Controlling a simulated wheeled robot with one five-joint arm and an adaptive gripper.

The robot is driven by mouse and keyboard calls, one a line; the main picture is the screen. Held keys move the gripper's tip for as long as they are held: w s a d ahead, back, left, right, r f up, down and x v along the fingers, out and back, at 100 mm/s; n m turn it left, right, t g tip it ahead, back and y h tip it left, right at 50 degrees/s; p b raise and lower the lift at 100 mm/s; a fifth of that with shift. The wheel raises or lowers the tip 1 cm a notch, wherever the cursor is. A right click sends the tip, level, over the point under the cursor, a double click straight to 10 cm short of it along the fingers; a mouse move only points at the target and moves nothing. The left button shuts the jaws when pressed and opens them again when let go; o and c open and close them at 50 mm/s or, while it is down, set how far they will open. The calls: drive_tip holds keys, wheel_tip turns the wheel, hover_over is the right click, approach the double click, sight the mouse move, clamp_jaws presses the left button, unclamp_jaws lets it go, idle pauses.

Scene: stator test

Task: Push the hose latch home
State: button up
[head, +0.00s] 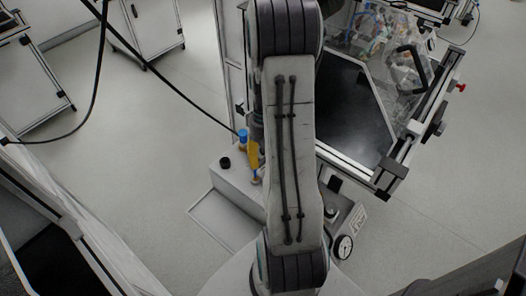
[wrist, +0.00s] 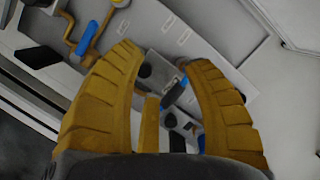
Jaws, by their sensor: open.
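In the wrist view, my gripper (wrist: 166,62) has two ribbed yellow fingers spread apart. Nothing is clasped between them. Beyond and between the fingers, a blue part (wrist: 175,93) sits by a grey fitting with dark round pieces. A blue handle (wrist: 87,37) on a brass-coloured bent piece lies at upper left, beyond the left finger. I cannot tell which of these is the hose latch, nor whether a finger touches it. In the head view, my arm hides most of the workpiece. A yellow part of my gripper (head: 254,157) shows at the arm's left edge, above a grey box.
The grey box (head: 228,178) has a black knob (head: 225,162) on top. A round gauge (head: 343,247) stands right of my arm. A framed bench (head: 350,110) with a clear guard is at the right. Black cables hang at upper left. Open floor lies at the left.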

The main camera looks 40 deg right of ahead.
drive_tip(key=w+d+n, duration=0.1)
drive_tip(key=w, duration=0.1)
drive_tip(key=w+d+n+t+h, duration=0.1)
drive_tip(key=w+d, duration=0.1)
drive_tip(key=w+d+n+t, duration=0.1)
drive_tip(key=w+d, duration=0.1)
drive_tip(key=w, duration=0.1)
drive_tip(key=shift+w+d+r, duration=0.1)
drive_tip(key=shift+r, duration=0.15)
drive_tip(key=shift+w+d+r+n+h, duration=0.1)
drive_tip(key=shift+w+d+n+h, duration=0.05)
drive_tip(key=shift+w+n+h, duration=0.2)
drive_tip(key=shift+w+d+n, duration=0.1)
drive_tip(key=shift+d+n, duration=0.05)
drive_tip(key=shift+n, duration=0.5)
drive_tip(key=shift+f+n, duration=0.3)
drive_tip(key=shift+f, duration=3.4)
drive_tip(key=shift+c, duration=0.4)
clamp_jaws()
